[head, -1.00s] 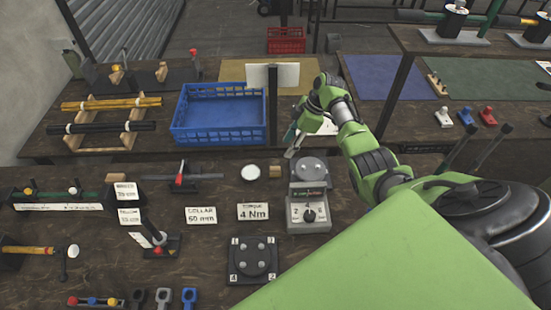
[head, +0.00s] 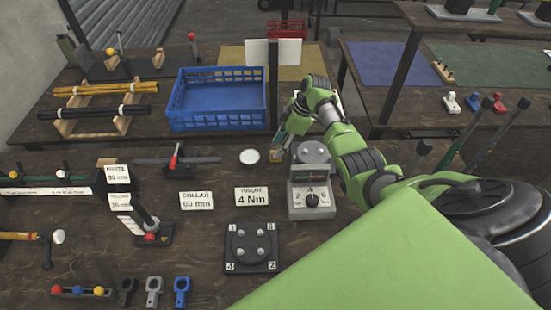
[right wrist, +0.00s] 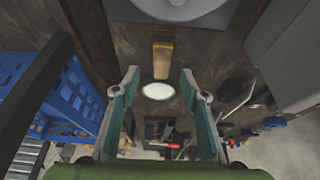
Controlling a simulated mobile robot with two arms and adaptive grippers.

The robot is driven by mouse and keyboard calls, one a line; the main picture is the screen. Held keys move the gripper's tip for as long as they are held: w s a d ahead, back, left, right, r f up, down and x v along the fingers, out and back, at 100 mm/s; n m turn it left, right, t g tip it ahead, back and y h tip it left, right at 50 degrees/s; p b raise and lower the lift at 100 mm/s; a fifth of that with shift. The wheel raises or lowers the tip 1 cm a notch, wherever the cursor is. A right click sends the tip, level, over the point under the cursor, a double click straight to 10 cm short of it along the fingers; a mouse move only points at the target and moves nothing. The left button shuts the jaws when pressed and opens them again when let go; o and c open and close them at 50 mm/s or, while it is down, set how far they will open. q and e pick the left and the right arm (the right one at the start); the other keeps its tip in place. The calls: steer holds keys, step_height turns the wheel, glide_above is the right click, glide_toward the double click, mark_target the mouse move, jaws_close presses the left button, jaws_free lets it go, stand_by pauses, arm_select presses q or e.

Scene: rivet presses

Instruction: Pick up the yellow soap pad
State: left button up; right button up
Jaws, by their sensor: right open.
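The yellow soap pad (right wrist: 162,60) is a small, worn yellow-brown block on the dark bench. In the right wrist view it lies just beyond the fingertips, roughly centred between them. In the head view a sliver of yellow-orange (head: 275,155) shows below my right gripper, between the white disc and the torque tester. My right gripper (head: 282,138) is open and empty, its teal-lined fingers (right wrist: 159,82) spread either side of the pad's line. It does not appear to touch the pad. My left gripper is out of view.
A white round disc (head: 250,156) lies left of the pad. A grey torque tester (head: 311,193) with a round plate stands to the right. A blue crate (head: 217,126) is behind left, and a sign post (head: 273,90) rises close to the gripper.

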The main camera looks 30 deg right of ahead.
steer(key=b+x, duration=0.2)
steer(key=x, duration=0.2)
steer(key=shift+s+f+b, duration=0.15)
steer(key=shift+b, duration=0.25)
steer(key=c, duration=1.1)
steer(key=shift+d+r+p, duration=0.1)
steer(key=shift+r+p, duration=0.75)
steer(key=shift+r, duration=0.05)
step_height(320, 180, up, 2)
steer(key=shift+r+p, duration=0.1)
steer(key=shift+p, duration=0.9)
steer(key=s+a+r+p, duration=0.8)
steer(key=s+r, duration=0.1)
steer(key=s, duration=0.2)
steer(key=shift+s+a, duration=0.15)
steer(key=shift+a, duration=0.05)
steer(key=shift+r, duration=0.1)
